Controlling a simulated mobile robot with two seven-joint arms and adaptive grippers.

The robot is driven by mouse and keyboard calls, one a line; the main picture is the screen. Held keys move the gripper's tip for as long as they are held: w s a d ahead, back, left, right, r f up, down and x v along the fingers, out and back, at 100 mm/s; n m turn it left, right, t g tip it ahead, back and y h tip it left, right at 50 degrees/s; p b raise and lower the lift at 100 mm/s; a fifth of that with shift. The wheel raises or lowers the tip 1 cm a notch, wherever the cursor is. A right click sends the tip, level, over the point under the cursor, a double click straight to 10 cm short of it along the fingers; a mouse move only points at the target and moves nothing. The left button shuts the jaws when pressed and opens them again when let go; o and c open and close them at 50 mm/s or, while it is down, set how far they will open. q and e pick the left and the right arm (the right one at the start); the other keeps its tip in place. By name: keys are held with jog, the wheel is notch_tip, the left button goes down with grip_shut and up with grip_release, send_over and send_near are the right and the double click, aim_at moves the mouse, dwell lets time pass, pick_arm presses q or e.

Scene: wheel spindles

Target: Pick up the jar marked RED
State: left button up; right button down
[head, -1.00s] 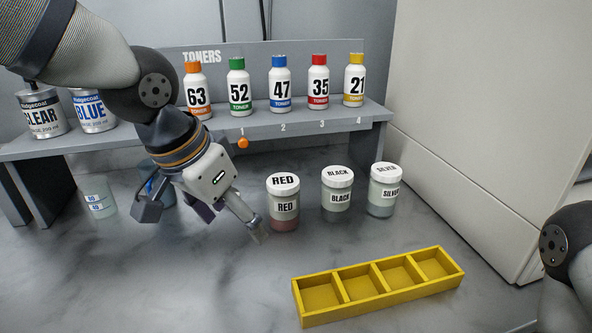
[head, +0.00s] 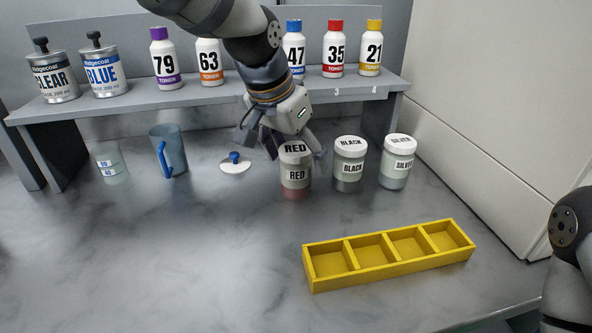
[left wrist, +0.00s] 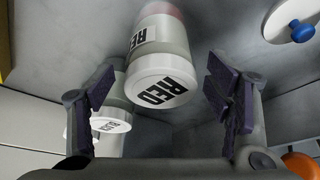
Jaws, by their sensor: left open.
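The jar marked RED (head: 296,176) stands upright on the marbled counter, with a white lid and reddish contents at its bottom. My left gripper (head: 287,143) is open just behind and above it in the head view. In the left wrist view the RED jar (left wrist: 160,75) lies between the two dark finger pads of the left gripper (left wrist: 160,92), with a gap on each side. The jar marked BLACK (head: 348,165) stands to its right and partly shows in the left wrist view behind one finger. My right gripper is out of view.
The jar marked SILVER (head: 396,163) stands farther right. A yellow four-slot tray (head: 383,274) lies in front. A blue-handled pitcher (head: 168,150), a glass beaker (head: 111,163) and a white disc with a blue knob (head: 235,163) are left. A shelf (head: 190,98) with toners runs behind.

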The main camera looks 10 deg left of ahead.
pick_arm(q)
jog(key=x, duration=0.3)
jog(key=shift+f, duration=0.15)
jog(key=shift+c, duration=0.4)
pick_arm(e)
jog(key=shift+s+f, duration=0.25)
pick_arm(q)
jog(key=c, duration=1.4)
